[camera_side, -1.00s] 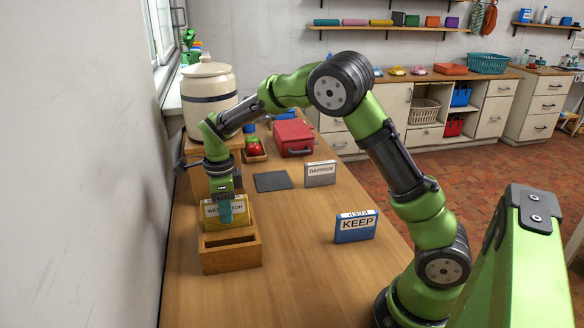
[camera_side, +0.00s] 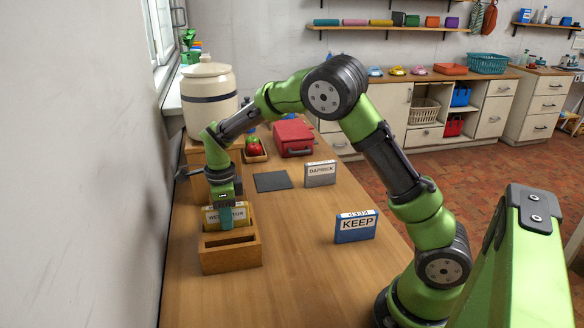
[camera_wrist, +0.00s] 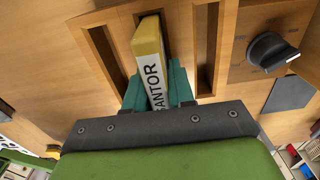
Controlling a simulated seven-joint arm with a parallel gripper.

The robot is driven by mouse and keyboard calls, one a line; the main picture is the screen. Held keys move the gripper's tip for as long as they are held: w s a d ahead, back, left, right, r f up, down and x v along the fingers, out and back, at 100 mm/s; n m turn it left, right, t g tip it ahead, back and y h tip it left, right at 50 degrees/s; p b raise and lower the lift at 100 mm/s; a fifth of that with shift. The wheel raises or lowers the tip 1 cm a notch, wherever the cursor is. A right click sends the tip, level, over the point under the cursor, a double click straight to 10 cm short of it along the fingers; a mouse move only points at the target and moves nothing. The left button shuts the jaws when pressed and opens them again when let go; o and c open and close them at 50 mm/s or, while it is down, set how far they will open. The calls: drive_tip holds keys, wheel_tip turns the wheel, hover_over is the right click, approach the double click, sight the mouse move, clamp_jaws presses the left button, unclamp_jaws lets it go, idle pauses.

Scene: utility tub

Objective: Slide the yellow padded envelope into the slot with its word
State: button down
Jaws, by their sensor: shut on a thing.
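The yellow padded envelope (camera_side: 212,216) is upright, with black lettering on a white band. A finger covers part of its word; the wrist view shows its end, "ANTOR", on the envelope (camera_wrist: 148,42). My gripper (camera_side: 227,217) is shut on it from above, with teal fingers on both faces; it also shows in the wrist view (camera_wrist: 158,88). The wooden slotted holder (camera_side: 230,262) stands below. In the wrist view the envelope is at the middle slot of the holder (camera_wrist: 84,28), with an empty slot on each side. Its lower edge is hidden. I see no slot words.
A blue KEEP block (camera_side: 356,228) and a grey-white lettered block (camera_side: 320,174) stand to the right. A dark mat (camera_side: 273,181) lies behind. A large crock (camera_side: 208,100) and a red case (camera_side: 294,138) are farther back. The table's front middle is clear.

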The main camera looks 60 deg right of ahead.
drive_tip(key=shift+f, duration=0.2)
drive_tip(key=shift+r, duration=0.15)
drive_tip(key=shift+r, duration=1.75)
drive_tip(key=shift+f, duration=1.9)
drive_tip(key=shift+r, duration=1.9)
drive_tip(key=shift+r, duration=0.3)
